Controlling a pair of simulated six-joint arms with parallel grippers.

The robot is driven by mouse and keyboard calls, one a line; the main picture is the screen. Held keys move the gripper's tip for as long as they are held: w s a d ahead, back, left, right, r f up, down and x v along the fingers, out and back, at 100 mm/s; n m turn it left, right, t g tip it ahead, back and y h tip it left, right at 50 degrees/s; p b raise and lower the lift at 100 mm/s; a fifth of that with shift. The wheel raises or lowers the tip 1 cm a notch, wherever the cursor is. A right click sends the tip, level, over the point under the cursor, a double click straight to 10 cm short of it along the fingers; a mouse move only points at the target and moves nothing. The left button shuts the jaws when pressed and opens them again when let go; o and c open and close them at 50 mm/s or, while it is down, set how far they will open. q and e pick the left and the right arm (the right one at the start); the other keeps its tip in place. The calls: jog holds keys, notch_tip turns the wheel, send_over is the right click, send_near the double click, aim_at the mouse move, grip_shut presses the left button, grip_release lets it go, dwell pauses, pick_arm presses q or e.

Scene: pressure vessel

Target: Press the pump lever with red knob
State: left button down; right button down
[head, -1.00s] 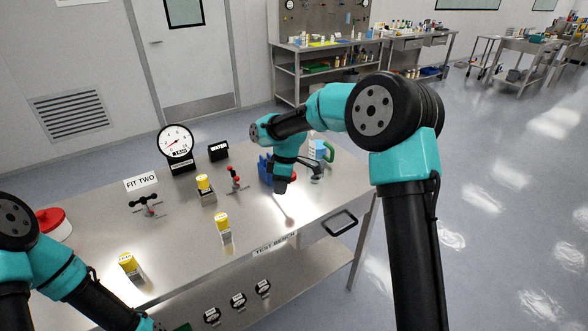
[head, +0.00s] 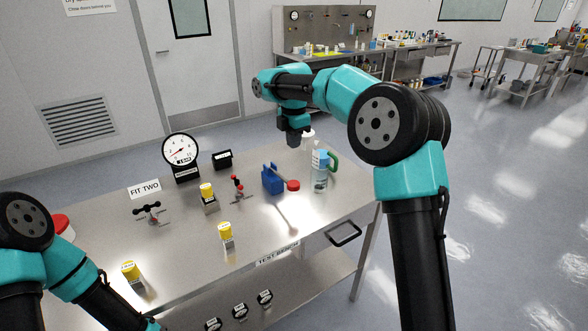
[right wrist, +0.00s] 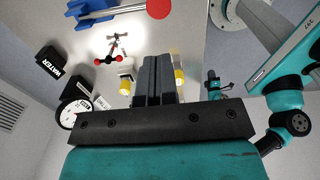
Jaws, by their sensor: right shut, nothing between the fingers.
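The pump (head: 272,180) is a blue block on the steel bench, with a metal lever ending in a red knob (head: 292,185). In the right wrist view the blue pump body (right wrist: 88,18) and red knob (right wrist: 158,8) show at the top edge, the lever running between them. My right gripper (head: 293,141) is above and behind the knob in the head view, apart from it. Its fingers (right wrist: 158,62) are shut and empty. My left arm comes in at lower left in the head view, its gripper beyond the frame; a small teal arm end in the wrist view is unclear.
A bottle (head: 320,171) with a green handle stands right of the knob. A red-handled valve (head: 237,187), a dial gauge (head: 181,152), yellow-capped parts (head: 225,232) and a black T-handle fitting (head: 148,211) stand to the left. Bare bench lies in front of the pump.

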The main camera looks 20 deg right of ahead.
aim_at(294, 184)
notch_tip(294, 184, down, 14)
dwell(0.6)
